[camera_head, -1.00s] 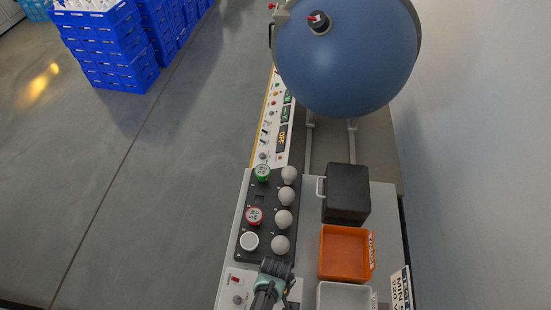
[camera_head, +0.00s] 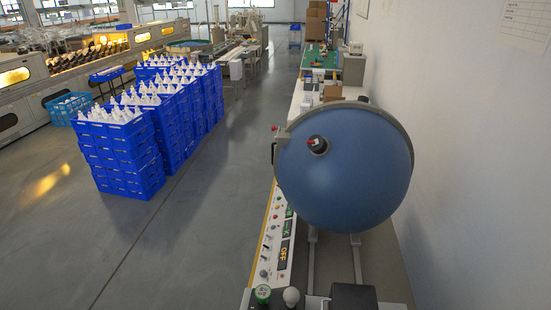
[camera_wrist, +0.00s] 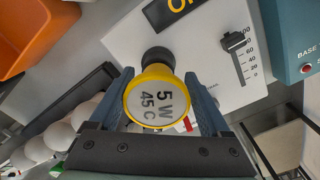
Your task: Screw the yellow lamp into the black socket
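The yellow lamp (camera_wrist: 132,100) shows face-on in the wrist view, with a yellow rim and a grey face marked "5 W 45 C". My gripper (camera_wrist: 158,77) has its two fingers against opposite sides of the lamp's rim. The black socket (camera_wrist: 157,55) shows just beyond the lamp, on a white panel. The lamp's base is hidden behind its face, so I cannot tell whether it sits in the socket. My gripper is not in the head view.
The wrist view shows a slider (camera_wrist: 234,41) beside a scale, a teal box (camera_wrist: 292,40), an orange bin (camera_wrist: 35,30) and several white bulbs (camera_wrist: 58,135). In the head view a large blue sphere (camera_head: 345,175) stands over the bench, and blue crates (camera_head: 120,155) stand on the floor.

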